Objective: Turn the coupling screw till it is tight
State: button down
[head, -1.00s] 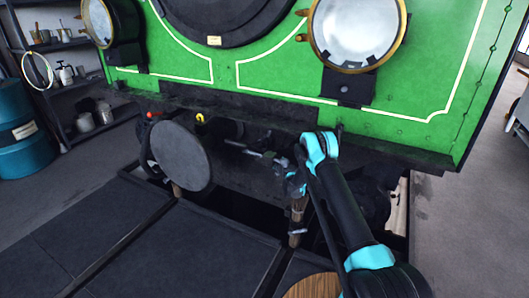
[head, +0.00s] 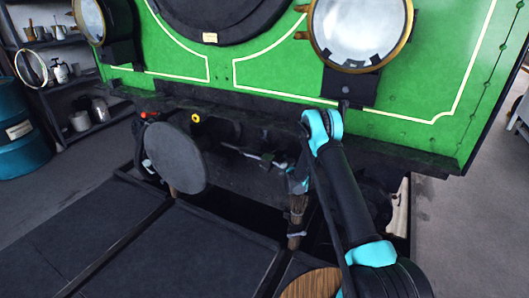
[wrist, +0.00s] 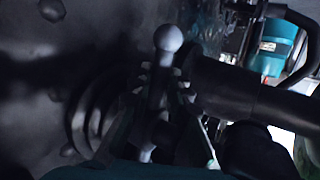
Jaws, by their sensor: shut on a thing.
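In the wrist view a grey lever with a ball end (wrist: 168,38) stands up between the toothed fingers of my gripper (wrist: 163,97). The fingers are closed on this lever below the ball. Dark ridged rings (wrist: 88,115) lie to the left of it and a dark round bar (wrist: 240,92) to the right. In the head view my gripper (head: 290,168) is at the coupling, its fingertips too dark to make out.
A round grey buffer (head: 175,158) stands left of the coupling, with a red knob (head: 143,115) and yellow ring (head: 195,118) above. The tram's beam (head: 250,112) is close above my gripper. Dark floor plates (head: 190,255) lie in front.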

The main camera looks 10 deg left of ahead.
jog(key=shift+d, duration=0.1)
dwell(0.3)
jog(key=c, duration=1.4)
grip_release()
jog(key=shift+s, duration=0.1)
